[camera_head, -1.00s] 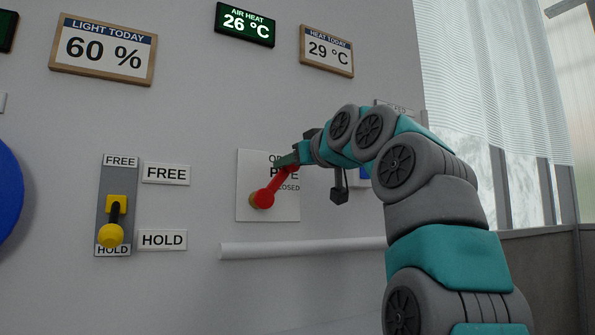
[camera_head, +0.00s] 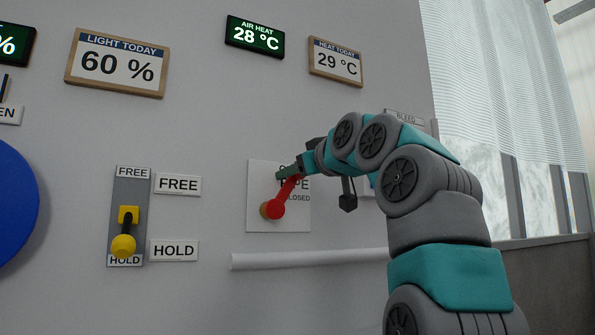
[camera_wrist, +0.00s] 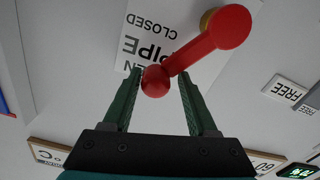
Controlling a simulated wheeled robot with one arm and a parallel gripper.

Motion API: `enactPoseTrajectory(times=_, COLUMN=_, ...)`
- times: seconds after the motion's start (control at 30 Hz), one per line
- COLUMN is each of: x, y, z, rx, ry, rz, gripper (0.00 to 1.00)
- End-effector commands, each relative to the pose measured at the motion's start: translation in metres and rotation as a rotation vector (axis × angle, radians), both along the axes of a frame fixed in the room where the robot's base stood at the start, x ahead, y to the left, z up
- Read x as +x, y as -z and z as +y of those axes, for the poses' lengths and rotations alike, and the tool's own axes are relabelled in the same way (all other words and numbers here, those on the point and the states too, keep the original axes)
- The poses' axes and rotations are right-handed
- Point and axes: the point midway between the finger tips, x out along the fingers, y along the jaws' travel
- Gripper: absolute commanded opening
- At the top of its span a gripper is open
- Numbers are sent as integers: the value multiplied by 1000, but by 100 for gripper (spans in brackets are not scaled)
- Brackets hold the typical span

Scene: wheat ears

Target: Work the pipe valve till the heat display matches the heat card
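The red pipe valve lever (camera_head: 276,208) is on a white plate (camera_head: 262,222) marked PIPE and CLOSED; it points up and right from its pivot. My gripper (camera_head: 288,173) is at the lever's upper end. The green AIR HEAT display (camera_head: 255,37) reads 28 °C. The wood-framed HEAT TODAY card (camera_head: 336,64) reads 29 °C. My gripper covers part of the plate's upper lettering.
A yellow-knobbed lever (camera_head: 124,244) on a grey plate points down at HOLD, left of the valve. A white rail (camera_head: 310,259) runs below the valve plate. A LIGHT TODAY card (camera_head: 117,64) reads 60 %. A blue disc (camera_head: 14,205) is at the left edge.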

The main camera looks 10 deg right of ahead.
Motion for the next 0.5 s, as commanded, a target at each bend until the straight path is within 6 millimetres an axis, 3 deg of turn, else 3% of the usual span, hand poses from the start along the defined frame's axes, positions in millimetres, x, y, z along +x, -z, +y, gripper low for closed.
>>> enactPoseTrajectory(times=0.5, x=-7, y=-2, z=-3, rx=3, ry=3, rz=-5, gripper=69)
